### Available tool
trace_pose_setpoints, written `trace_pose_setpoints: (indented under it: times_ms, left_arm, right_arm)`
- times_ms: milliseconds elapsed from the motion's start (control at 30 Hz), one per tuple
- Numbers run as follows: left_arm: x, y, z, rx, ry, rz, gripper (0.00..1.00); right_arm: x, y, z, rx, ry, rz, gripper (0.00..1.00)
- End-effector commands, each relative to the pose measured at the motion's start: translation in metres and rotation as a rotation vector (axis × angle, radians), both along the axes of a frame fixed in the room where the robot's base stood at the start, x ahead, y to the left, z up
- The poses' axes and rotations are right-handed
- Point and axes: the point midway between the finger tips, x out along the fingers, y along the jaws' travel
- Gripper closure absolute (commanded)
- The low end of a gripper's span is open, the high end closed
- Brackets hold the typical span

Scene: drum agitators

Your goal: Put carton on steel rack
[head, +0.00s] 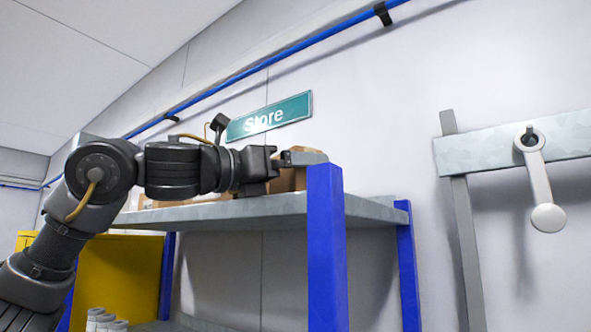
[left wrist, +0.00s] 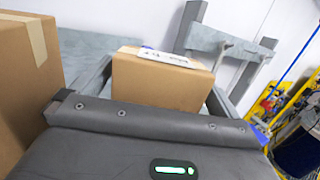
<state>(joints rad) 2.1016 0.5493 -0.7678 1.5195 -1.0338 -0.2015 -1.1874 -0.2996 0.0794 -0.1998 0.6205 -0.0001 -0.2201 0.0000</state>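The steel rack has blue posts and a grey top shelf (head: 220,212). A brown carton (head: 284,182) stands on the shelf at its right end, partly hidden behind my left gripper (head: 300,160) and a blue post. In the left wrist view a carton (left wrist: 160,82) with a white label on top sits straight ahead of the gripper. My right gripper is not in view.
A larger taped carton (left wrist: 25,80) stands close on the left in the left wrist view. A yellow panel (head: 122,280) and white cylinders (head: 100,318) show below the shelf. A grey wall bracket with a hanging white lever (head: 538,185) is to the right.

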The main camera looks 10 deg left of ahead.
Motion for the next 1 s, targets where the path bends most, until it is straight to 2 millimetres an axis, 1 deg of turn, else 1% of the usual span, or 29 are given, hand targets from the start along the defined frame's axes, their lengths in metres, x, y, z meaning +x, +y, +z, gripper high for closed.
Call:
trace_pose_setpoints:
  times_ms: [33, 167, 267, 300, 333, 500, 600, 800, 1000]
  left_arm:
    - [0.006, -0.006, -0.021, 0.034, 0.03, -0.004, 0.0]
    - [0.006, -0.007, -0.017, 0.034, 0.03, -0.004, 0.0]
    - [0.006, -0.007, -0.004, 0.033, 0.028, -0.004, 0.0]
    - [0.002, -0.001, -0.012, 0.032, 0.027, -0.001, 0.0]
    - [-0.003, 0.003, -0.014, 0.032, 0.025, -0.001, 0.0]
    - [-0.03, 0.031, -0.017, 0.027, 0.022, 0.002, 0.0]
    - [-0.046, 0.047, -0.017, 0.025, 0.02, 0.003, 0.0]
    - [-0.07, 0.069, -0.016, 0.022, 0.019, 0.0, 0.0]
    - [-0.08, 0.078, -0.015, 0.021, 0.019, -0.001, 0.0]
  right_arm:
    - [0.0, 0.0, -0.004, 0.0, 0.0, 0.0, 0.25]
    - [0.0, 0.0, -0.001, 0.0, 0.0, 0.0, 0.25]
    - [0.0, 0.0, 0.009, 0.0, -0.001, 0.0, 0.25]
    - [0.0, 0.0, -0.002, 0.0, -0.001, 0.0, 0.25]
    - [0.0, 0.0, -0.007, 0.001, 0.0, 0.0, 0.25]
    - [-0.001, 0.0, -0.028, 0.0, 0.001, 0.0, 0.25]
    - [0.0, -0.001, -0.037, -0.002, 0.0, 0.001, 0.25]
    - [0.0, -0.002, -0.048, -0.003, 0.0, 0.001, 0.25]
    - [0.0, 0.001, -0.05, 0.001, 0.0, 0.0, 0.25]
